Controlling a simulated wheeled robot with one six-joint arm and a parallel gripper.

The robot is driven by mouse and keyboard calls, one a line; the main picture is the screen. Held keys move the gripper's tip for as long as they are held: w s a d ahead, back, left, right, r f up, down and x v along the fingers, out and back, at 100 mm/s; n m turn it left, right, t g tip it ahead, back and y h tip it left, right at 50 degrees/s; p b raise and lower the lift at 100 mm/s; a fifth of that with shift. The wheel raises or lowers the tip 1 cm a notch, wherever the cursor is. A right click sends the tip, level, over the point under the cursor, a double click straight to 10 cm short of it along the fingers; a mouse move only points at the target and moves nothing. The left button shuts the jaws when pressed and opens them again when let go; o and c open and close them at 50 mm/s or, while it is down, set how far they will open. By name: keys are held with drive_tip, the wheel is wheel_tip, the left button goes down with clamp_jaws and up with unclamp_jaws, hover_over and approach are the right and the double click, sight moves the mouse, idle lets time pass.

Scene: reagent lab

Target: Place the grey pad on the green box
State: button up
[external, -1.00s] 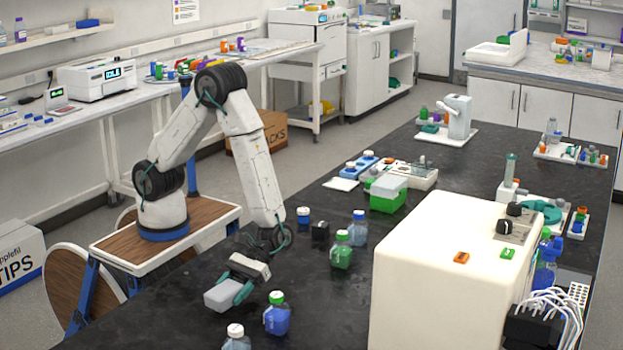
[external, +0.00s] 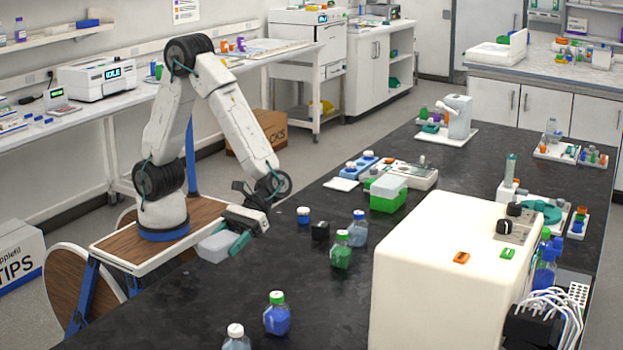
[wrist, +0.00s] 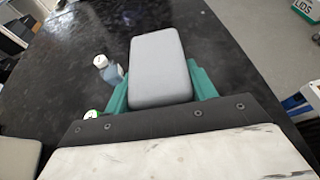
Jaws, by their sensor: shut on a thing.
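The grey pad (external: 216,246) is a light grey rounded block. My gripper (external: 229,247) is shut on it and holds it over the left edge of the black bench, beside my base. In the wrist view the pad (wrist: 160,68) sits between the two teal fingers of my gripper (wrist: 161,90). The green box (external: 388,197) has a green lower part and a pale, whitish top. It stands on the bench to the right of and farther back than my gripper, well apart from the pad. The box is not seen in the wrist view.
A large cream machine (external: 440,270) fills the right. Two bottles stand in front, including a blue one (external: 277,315).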

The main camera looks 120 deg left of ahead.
wheel_tip(320, 180, up, 3)
drive_tip(key=shift+r, duration=0.1)
drive_tip(key=w+a+n+t+y, duration=0.1)
drive_tip(key=w+a+n+t, duration=0.25)
drive_tip(key=a, duration=0.85)
drive_tip(key=w+a+n+t+y, duration=0.2)
drive_tip(key=w+a+n+t, duration=0.15)
drive_tip(key=a, duration=0.85)
drive_tip(key=w+a+n+t+y, duration=0.1)
drive_tip(key=w+a+n+t, duration=0.25)
drive_tip(key=a, duration=0.85)
drive_tip(key=s+a+n+t+y, duration=0.1)
drive_tip(key=s+a+n+y, duration=0.2)
drive_tip(key=s+a, duration=0.55)
drive_tip(key=s+a+n+t+y, duration=0.2)
drive_tip(key=s+a+n+y, duration=0.1)
drive_tip(key=a, duration=1.1)
drive_tip(key=s+a+n+t+y, duration=0.1)
drive_tip(key=s+a+n+y, duration=0.3)
drive_tip(key=a, duration=0.7)
drive_tip(key=m, duration=0.2)
hover_over(386, 180)
drive_tip(key=shift+h, duration=0.3)
drive_tip(key=f, duration=0.7)
drive_tip(key=shift+s+d, duration=0.2)
drive_tip(key=shift+d, duration=0.15)
drive_tip(key=shift+w+a+f, duration=0.1)
drive_tip(key=shift+f, duration=0.75)
drive_tip(key=shift+w+a+f, duration=0.1)
drive_tip(key=shift+f, duration=0.75)
